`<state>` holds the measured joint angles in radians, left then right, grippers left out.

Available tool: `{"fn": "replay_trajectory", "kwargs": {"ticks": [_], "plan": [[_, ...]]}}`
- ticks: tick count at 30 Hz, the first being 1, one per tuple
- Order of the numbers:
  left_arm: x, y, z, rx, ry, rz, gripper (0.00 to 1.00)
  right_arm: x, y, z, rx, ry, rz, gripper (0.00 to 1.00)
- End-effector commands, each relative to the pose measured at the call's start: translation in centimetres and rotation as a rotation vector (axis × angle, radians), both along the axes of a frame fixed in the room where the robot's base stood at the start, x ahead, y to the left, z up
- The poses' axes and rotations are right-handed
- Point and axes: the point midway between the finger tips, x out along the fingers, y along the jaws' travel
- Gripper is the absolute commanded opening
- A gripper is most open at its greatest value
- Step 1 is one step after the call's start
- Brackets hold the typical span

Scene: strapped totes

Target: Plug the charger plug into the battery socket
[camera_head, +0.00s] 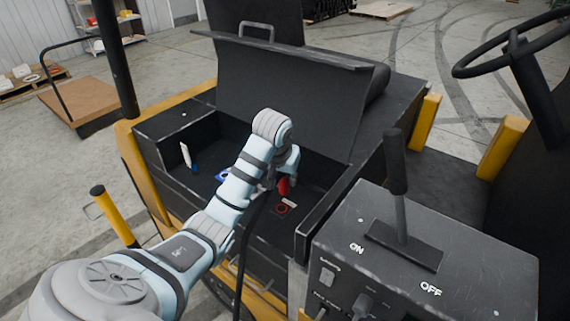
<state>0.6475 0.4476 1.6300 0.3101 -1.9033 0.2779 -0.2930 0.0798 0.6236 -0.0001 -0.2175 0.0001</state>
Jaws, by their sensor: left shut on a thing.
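My left gripper (284,176) is shut on the red charger plug (284,187) inside the open battery compartment. The wrist and fingers partly hide the plug. A black cable (242,245) hangs down beside my left arm. Just below the plug, on the compartment floor, is a small dark socket with a red mark (281,209). The plug appears just above it; I cannot tell whether they touch. My right gripper is not in view.
The compartment's raised black lid (290,90) stands behind the gripper. A blue-marked part (222,175) and a white-and-blue item (187,157) are to the left. A control box (440,265) with a lever (397,165) stands at the right, below a steering wheel (520,50).

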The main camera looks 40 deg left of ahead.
Motion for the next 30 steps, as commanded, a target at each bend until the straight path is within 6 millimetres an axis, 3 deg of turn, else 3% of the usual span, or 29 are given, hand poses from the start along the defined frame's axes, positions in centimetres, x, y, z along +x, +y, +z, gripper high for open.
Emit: {"fn": "replay_trajectory", "kwargs": {"ticks": [1,13,30], "plan": [[0.0,0.0,1.5,0.002,0.002,-0.002,0.0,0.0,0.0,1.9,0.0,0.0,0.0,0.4],[0.0,0.1,0.3,0.003,0.002,-0.003,0.0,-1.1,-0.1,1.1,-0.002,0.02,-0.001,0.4],[-0.1,0.0,-4.5,0.002,0.002,-0.002,0.0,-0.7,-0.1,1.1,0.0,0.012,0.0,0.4]]}}
